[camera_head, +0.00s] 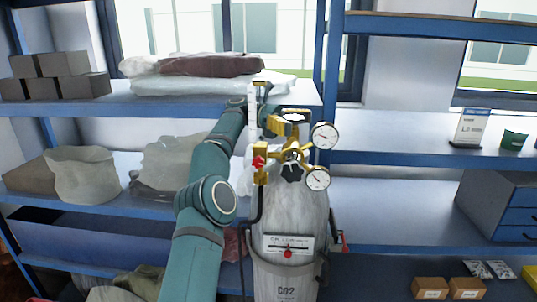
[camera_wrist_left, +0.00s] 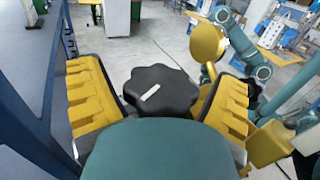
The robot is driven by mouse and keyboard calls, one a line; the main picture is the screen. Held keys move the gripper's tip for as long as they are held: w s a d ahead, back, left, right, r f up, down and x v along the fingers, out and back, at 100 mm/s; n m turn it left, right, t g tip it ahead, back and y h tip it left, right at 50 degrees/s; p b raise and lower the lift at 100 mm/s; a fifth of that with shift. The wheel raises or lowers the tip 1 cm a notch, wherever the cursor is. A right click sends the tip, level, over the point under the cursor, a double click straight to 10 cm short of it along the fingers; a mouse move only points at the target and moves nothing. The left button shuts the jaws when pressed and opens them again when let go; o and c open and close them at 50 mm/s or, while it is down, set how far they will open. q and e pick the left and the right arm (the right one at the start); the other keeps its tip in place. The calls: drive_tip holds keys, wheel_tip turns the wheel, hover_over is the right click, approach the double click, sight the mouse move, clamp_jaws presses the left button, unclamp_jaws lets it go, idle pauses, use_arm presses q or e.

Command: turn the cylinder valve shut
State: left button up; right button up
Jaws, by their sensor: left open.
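The grey CO2 cylinder (camera_head: 290,215) stands upright in front of the shelving in the head view. A brass regulator (camera_head: 291,153) with two round gauges sits at its top. The black lobed valve knob (camera_wrist_left: 162,90), with a white mark, shows clearly in the left wrist view. My left gripper (camera_head: 284,122) reaches the cylinder top from behind my arm. In the wrist view its yellow finger pads stand apart on either side of the knob, with gaps visible. Contact cannot be made out. My right gripper is not seen.
A small red knob (camera_head: 258,162) is beside the regulator, close to my gripper. Blue shelves (camera_head: 390,158) stand behind, with bags and grey boxes (camera_head: 62,70) on the left. A blue drawer cabinet (camera_head: 500,205) is at the right. Open floor (camera_wrist_left: 165,45) shows beyond the knob.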

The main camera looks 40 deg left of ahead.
use_arm(q)
drive_tip(key=shift+n+t, duration=0.6)
drive_tip(key=shift+t, duration=0.4)
